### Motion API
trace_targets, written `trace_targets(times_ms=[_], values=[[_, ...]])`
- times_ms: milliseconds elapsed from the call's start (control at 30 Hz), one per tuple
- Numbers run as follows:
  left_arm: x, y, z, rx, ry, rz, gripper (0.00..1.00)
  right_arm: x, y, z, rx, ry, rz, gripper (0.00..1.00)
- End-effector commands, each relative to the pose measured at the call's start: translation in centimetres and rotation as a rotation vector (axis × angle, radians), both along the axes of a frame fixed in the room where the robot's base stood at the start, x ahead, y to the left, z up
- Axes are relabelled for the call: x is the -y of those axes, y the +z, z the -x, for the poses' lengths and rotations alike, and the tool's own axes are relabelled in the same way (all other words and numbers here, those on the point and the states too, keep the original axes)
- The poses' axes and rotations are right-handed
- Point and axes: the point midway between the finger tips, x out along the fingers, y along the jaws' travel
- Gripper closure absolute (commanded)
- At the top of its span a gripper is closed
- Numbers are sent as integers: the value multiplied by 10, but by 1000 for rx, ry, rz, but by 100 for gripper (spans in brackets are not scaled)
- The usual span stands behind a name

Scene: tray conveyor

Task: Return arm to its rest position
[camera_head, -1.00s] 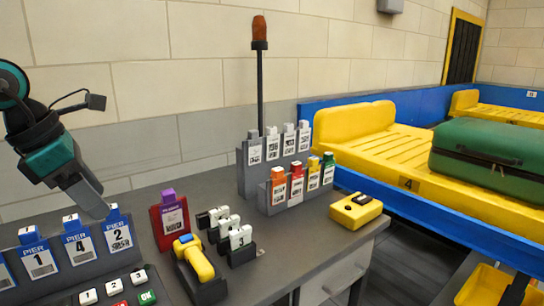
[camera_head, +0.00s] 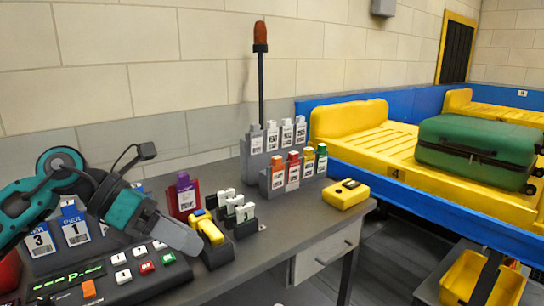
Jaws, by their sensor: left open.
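My left arm comes in from the left edge, teal and black. My left gripper (camera_head: 182,236) is open and empty, with its grey fingers pointing right and down. It hangs above the desk (camera_head: 262,262), in front of the pier tag holder and close to the left of the yellow handheld scanner (camera_head: 210,229). Whether it touches the scanner's stand cannot be told. The arm hides part of the blue pier tags (camera_head: 75,228) and part of the keypad console (camera_head: 155,285). My right gripper is out of view.
A purple tag (camera_head: 186,193) in a red holder, white number blocks (camera_head: 238,205), coloured tags (camera_head: 293,170) and a yellow box (camera_head: 345,194) stand on the desk. A green suitcase (camera_head: 470,140) lies on yellow tray 4 (camera_head: 375,145). A yellow bin (camera_head: 480,280) stands lower right.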

Motion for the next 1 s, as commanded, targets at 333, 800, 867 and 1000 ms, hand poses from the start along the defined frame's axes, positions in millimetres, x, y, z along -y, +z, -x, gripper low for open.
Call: trace_targets(times_ms=[333,800,867,1000], values=[[75,0,17,-564,263,895,37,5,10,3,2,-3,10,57],[-14,-190,34,-1556,1372,1690,37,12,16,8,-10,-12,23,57],[-23,-224,56,-1668,1542,1729,37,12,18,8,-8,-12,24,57],[-35,-282,108,1834,-1833,-1741,37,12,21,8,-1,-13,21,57]])
